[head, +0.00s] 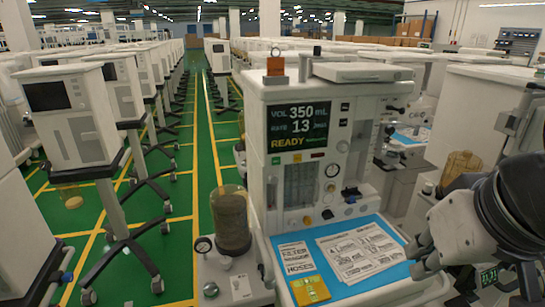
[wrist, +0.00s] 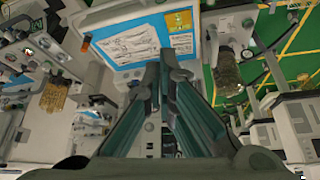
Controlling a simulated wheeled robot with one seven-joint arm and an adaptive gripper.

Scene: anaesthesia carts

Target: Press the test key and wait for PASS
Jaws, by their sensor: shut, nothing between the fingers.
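The anaesthesia machine (head: 262,140) stands in the middle of the head view. Its dark screen (head: 309,126) reads VOL 350 mL, a rate of 13 and READY in yellow; no PASS shows. Small coloured keys (head: 297,158) sit just below the screen; their labels are too small to read, so I cannot tell which is the test key. My gripper (head: 418,254) is at the right, beside the right edge of the blue work surface (head: 375,292), well away from the screen. In the wrist view my gripper (wrist: 170,62) is shut and empty, its fingers pointing towards the blue surface.
Printed sheets (head: 360,254) and a yellow card (head: 310,290) lie on the blue surface. A brownish canister (head: 231,220) stands at the machine's left. Another cart (head: 490,125) stands close at the right. A green aisle (head: 208,150) with yellow lines runs between rows of carts at left.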

